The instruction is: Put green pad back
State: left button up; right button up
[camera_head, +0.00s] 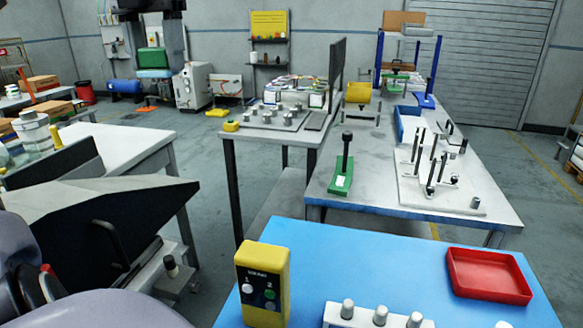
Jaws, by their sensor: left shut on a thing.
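A green pad (341,184) with a white label and an upright black knobbed handle rests near the left front corner of the grey table. No gripper touches it. My left arm (95,310) comes in at the lower left, far from this pad. A large dark wedge-shaped thing (75,245) with a black bar handle is beside that arm. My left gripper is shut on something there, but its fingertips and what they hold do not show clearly. My right gripper is not in view.
The grey table (330,204) also bears a white board with upright posts (440,190). On the blue table (400,262) in front are a yellow button box (262,300), a red tray (488,276) and a pegged white block (372,318). A side table (270,140) stands further back.

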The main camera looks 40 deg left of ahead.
pick_arm(q)
jog(key=s+a+f+n, duration=0.1)
jog(key=a+f, duration=0.5)
jog(key=f, duration=0.6)
jog(key=w+d+f+b, duration=0.15)
jog(key=w+f, duration=0.25)
jog(key=f, duration=0.5)
jog(key=w+d+f+m, duration=0.4)
jog(key=w+d+m, duration=0.2)
jog(key=w+d, duration=0.9)
jog(key=f, duration=0.5)
jog(key=s+d+f+b, duration=0.1)
jog(key=f, duration=0.4)
jog(key=d+f+b, duration=0.1)
jog(key=f, duration=0.4)
jog(key=shift+s+f, duration=0.15)
jog(key=shift+s, duration=0.15)
jog(key=shift+f, duration=2.4)
jog(key=shift+f, duration=0.1)
